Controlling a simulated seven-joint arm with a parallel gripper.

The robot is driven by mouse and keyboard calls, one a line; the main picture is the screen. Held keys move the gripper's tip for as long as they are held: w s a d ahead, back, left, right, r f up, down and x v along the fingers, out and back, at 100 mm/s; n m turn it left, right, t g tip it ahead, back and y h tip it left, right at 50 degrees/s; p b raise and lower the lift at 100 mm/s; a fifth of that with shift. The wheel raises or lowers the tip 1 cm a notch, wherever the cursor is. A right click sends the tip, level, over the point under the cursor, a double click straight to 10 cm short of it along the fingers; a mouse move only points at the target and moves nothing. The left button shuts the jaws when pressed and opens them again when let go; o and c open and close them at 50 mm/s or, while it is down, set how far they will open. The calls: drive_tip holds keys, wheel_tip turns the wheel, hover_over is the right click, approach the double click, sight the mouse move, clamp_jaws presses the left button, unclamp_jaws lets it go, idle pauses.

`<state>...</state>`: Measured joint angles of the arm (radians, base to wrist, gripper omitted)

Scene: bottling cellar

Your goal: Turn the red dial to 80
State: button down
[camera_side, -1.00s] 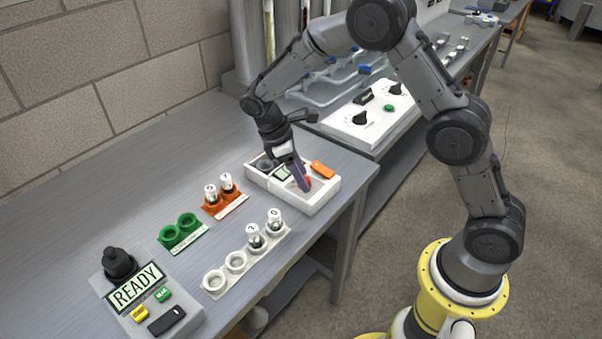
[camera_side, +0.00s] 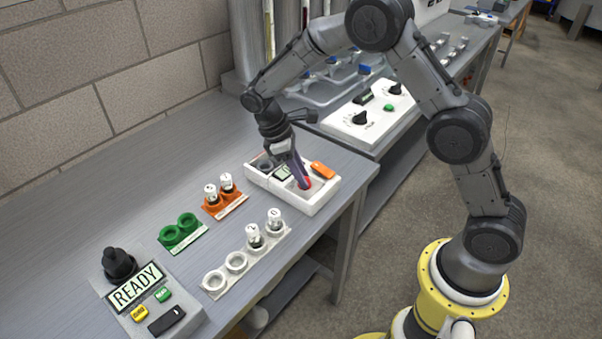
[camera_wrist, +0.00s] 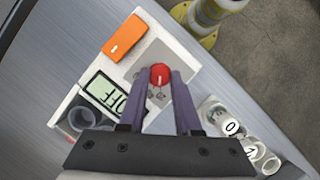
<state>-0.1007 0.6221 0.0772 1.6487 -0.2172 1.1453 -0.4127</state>
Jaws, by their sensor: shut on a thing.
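The red dial (camera_wrist: 160,75) sits on a grey plate on the white device (camera_side: 319,202). My gripper (camera_wrist: 159,78) is shut on the dial, with one finger on each side of it in the wrist view. In the side view my gripper (camera_side: 304,184) points down at the device and its fingers hide most of the dial. An orange rocker switch (camera_wrist: 124,37) is on the device beside the dial. The number the dial points to cannot be read.
Orange (camera_side: 224,204), green (camera_side: 181,232) and white (camera_side: 236,262) racks stand left of the device, some holding vials. A box with a "READY" display (camera_side: 136,287) is at the front left. A white panel with black knobs (camera_side: 371,121) is behind. Bare bench lies between.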

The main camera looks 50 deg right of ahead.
drive_tip(key=m+y, duration=0.1)
drive_tip(key=m, duration=0.3)
drive_tip(key=shift+w+d+m+g+y, duration=0.15)
drive_tip(key=shift+m+g+y, duration=0.15)
drive_tip(key=shift+y, duration=0.1)
drive_tip(key=m, duration=0.1)
drive_tip(key=m+y, duration=0.1)
drive_tip(key=m, duration=0.1)
drive_tip(key=shift+d+r+m, duration=0.1)
drive_tip(key=shift+d+m, duration=0.05)
drive_tip(key=shift+m, duration=0.15)
drive_tip(key=m+y, duration=0.2)
drive_tip(key=m, duration=0.2)
drive_tip(key=shift+d, duration=0.2)
drive_tip(key=shift+d+m+t+y, duration=0.1)
drive_tip(key=shift+m+t+y, duration=0.45)
drive_tip(key=shift+m, duration=1.55)
drive_tip(key=c, duration=0.6)
unclamp_jaws()
